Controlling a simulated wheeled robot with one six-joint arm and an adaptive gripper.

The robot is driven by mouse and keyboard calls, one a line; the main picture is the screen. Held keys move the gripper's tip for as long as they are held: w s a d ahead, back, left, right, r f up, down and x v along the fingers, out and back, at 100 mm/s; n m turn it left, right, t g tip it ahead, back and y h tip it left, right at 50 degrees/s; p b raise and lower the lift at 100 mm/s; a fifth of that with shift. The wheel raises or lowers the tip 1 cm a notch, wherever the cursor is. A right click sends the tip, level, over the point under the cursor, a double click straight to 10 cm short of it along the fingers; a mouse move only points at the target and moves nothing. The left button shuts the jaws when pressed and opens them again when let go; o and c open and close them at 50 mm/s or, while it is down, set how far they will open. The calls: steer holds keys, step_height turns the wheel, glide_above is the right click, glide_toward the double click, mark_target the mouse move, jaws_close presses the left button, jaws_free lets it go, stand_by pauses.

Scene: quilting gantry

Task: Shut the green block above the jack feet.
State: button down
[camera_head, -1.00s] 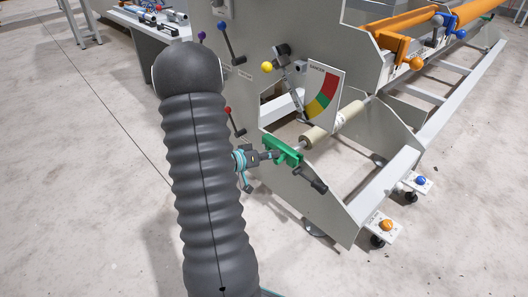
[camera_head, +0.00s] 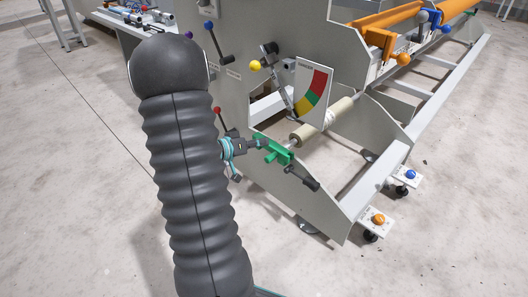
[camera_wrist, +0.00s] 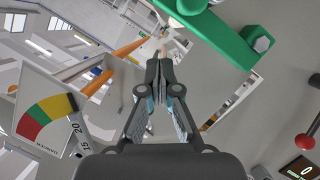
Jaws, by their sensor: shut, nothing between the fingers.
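The green block (camera_head: 281,153) is on the grey end plate of the frame, above and left of the jack feet. A short green stub sticks out from its near side, and a dark handle (camera_head: 305,180) lies below right of it. My gripper (camera_head: 264,144) is shut and empty, at the block's upper left end. In the wrist view its fingertips (camera_wrist: 160,62) point just left of the block; I cannot tell whether they touch it.
Jack feet with an orange knob (camera_head: 377,219) and a blue knob (camera_head: 410,174) stand at lower right. A red-yellow-green gauge plate (camera_head: 314,91) and a yellow-knobbed lever (camera_head: 255,65) are above the block. A red-knobbed lever (camera_wrist: 305,141) is close by at right.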

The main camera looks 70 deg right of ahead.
steer(key=v, duration=0.9)
steer(key=shift+s+a+r, duration=0.15)
steer(key=shift+s+a, duration=0.15)
steer(key=shift+a, duration=0.1)
steer(key=s+a+f+n+y, duration=0.3)
steer(key=a+f+n+y, duration=0.15)
steer(key=a+n, duration=0.25)
steer(key=w+a+r+n+t+y+p, duration=0.2)
steer(key=a+r+n+y, duration=0.1)
steer(key=a, duration=0.6)
steer(key=w+a+r+n+t+y+p, duration=0.1)
steer(key=w+a+r+n+t+p, duration=0.15)
steer(key=a+r+t, duration=0.4)
steer(key=w+a+r+n+t+y+p, duration=0.15)
steer(key=w+a+r, duration=0.25)
steer(key=a, duration=0.6)
steer(key=s+a+r+n+t+y+p, duration=0.1)
steer(key=a+r+n+t+y+p, duration=0.1)
steer(key=a+r, duration=0.9)
step_height(320, 180, up, 2)
steer(key=n+t+p, duration=0.1)
steer(key=t+p, duration=0.1)
steer(key=shift+a+n+p, duration=0.3)
steer(key=shift+a+p, duration=0.05)
